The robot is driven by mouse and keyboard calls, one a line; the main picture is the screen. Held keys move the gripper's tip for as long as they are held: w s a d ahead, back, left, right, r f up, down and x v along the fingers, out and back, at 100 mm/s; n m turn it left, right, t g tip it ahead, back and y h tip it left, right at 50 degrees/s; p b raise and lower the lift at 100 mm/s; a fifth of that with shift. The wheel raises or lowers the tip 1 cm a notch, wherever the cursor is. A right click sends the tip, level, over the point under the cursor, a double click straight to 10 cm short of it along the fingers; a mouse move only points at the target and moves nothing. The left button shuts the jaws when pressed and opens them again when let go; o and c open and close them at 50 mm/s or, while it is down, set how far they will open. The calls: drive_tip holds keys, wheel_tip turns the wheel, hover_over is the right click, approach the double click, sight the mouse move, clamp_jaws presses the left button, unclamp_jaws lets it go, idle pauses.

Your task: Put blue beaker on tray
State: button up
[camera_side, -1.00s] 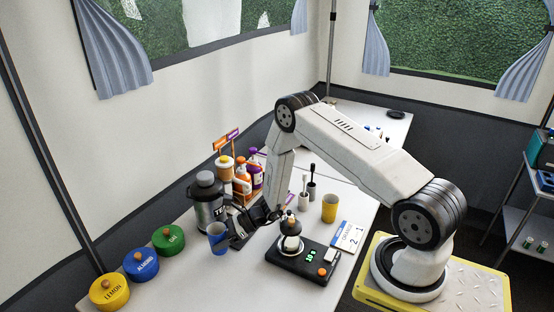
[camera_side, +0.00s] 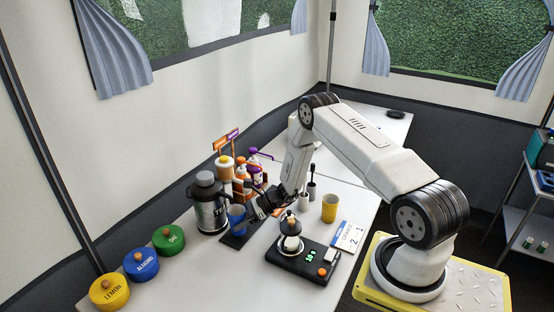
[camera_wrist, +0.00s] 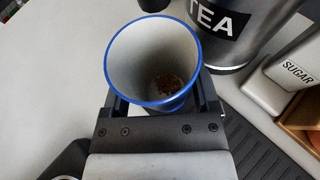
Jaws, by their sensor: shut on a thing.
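The blue beaker (camera_side: 237,218) is upright in my gripper (camera_side: 245,212), in front of the tea dispenser. In the wrist view the beaker (camera_wrist: 152,60) has a blue rim, a pale inside and brown residue at the bottom. My gripper (camera_wrist: 160,108) is shut on it, with a finger at each side. The dark flat tray (camera_side: 236,242) lies below the beaker in the side view; its ribbed surface (camera_wrist: 262,135) shows at the right in the wrist view. I cannot tell whether the beaker's base touches the tray.
The steel tea dispenser (camera_side: 209,208) stands close behind the beaker. A sugar box (camera_wrist: 285,80) and a bottle rack (camera_side: 242,178) are nearby. A black scale (camera_side: 300,260) carries a dripper (camera_side: 290,235). A yellow cup (camera_side: 329,208) and lidded jars (camera_side: 141,264) stand farther off.

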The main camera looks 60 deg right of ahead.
drive_tip(key=shift+a+f, duration=0.1)
drive_tip(key=shift+f, duration=0.6)
drive_tip(key=shift+f, duration=0.1)
drive_tip(key=o, duration=1.1)
drive_tip(key=v, duration=1.2)
drive_tip(key=shift+w, duration=0.1)
